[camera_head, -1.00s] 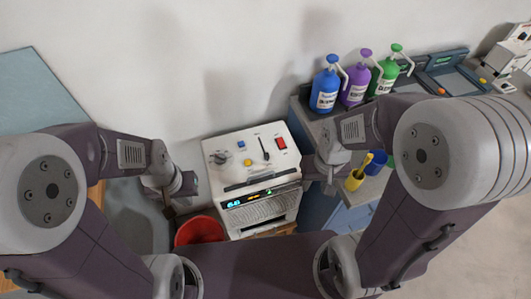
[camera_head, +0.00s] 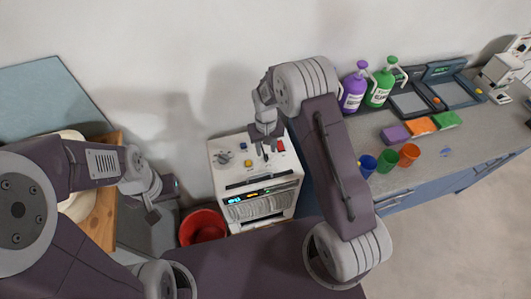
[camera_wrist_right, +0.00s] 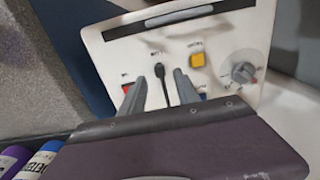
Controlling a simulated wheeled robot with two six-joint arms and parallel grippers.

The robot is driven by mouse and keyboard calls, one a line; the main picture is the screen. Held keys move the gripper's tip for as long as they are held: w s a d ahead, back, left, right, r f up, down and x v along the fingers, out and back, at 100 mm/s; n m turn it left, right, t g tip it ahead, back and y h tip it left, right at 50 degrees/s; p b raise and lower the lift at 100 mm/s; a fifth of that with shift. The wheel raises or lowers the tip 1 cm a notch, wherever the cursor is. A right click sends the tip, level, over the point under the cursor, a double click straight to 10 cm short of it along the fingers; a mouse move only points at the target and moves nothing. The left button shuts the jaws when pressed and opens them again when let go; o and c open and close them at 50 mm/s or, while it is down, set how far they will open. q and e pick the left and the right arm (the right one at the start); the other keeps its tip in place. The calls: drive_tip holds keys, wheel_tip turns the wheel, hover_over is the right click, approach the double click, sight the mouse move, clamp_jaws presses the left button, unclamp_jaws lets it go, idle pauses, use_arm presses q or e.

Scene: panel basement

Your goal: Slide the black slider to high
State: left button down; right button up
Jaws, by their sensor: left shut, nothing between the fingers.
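The white machine (camera_head: 232,178) stands against the wall. Its sloped top carries a dial (camera_head: 224,158), a yellow button (camera_head: 248,163) and a red switch (camera_head: 280,145). My right gripper (camera_head: 265,153) is over this panel and hides most of the black slider in the head view. In the right wrist view the black slider (camera_wrist_right: 159,71) shows between the open fingers of my right gripper (camera_wrist_right: 158,92), just beyond their tips; contact cannot be told. My left gripper (camera_head: 153,216) is shut and empty, left of the machine and above the floor.
A red bucket (camera_head: 203,228) stands left of the machine. To the right, a grey counter (camera_head: 470,150) holds a purple bottle (camera_head: 353,90), a green bottle (camera_head: 381,85), several cups and sponges. A wooden stool (camera_head: 103,215) is at the left.

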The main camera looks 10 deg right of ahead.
sight(266, 156)
drive_tip(key=shift+f, duration=2)
clamp_jaws()
drive_tip(key=shift+w, duration=0.1)
